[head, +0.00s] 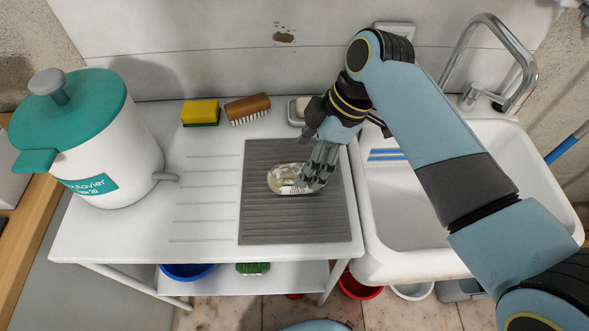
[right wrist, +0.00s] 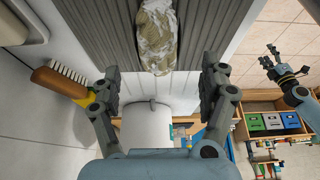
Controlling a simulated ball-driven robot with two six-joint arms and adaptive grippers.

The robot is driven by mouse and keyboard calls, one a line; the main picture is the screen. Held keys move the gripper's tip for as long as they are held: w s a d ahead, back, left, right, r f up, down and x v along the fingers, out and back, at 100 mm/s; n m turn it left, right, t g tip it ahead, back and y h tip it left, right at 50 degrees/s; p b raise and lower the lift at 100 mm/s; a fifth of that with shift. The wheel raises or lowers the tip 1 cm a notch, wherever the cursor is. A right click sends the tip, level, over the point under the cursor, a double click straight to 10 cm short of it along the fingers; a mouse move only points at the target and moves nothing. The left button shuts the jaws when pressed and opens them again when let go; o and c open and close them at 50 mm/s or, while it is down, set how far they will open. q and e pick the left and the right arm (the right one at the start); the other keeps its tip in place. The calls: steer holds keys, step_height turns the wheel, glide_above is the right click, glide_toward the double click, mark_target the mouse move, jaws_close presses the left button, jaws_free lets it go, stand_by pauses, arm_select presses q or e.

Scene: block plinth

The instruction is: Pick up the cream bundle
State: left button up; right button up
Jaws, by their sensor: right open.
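The cream bundle (head: 285,177) is a small, rumpled, mottled cream and brown pack with a pale printed band along its near side. It lies on the grey ribbed mat (head: 293,225). My right gripper (head: 316,180) is over the bundle's right end in the head view and hides part of it. In the right wrist view the bundle (right wrist: 157,35) lies beyond the spread, empty fingers of my right gripper (right wrist: 161,70). My left gripper (right wrist: 283,65) shows small at the right of the right wrist view, away from the bundle; its jaw state is unclear.
A white pot with a teal lid (head: 95,150) stands at the left. A yellow sponge (head: 201,112), a wooden brush (head: 247,107) and a soap dish (head: 297,112) are along the back. A white sink (head: 400,235) with a tap is right of the mat. The drainer left of the mat is clear.

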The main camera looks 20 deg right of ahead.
mark_target(296, 175)
steer(key=shift+x, duration=0.8)
steer(key=x, duration=0.5)
steer(key=shift+d+f+p, duration=0.25)
steer(key=shift+p, duration=0.1)
steer(key=shift+c, duration=0.3)
steer(key=c, duration=1.3)
arm_select(q)
steer(key=shift+s+r, duration=0.1)
steer(key=shift+r, duration=0.25)
arm_select(e)
steer(key=shift+r, duration=0.1)
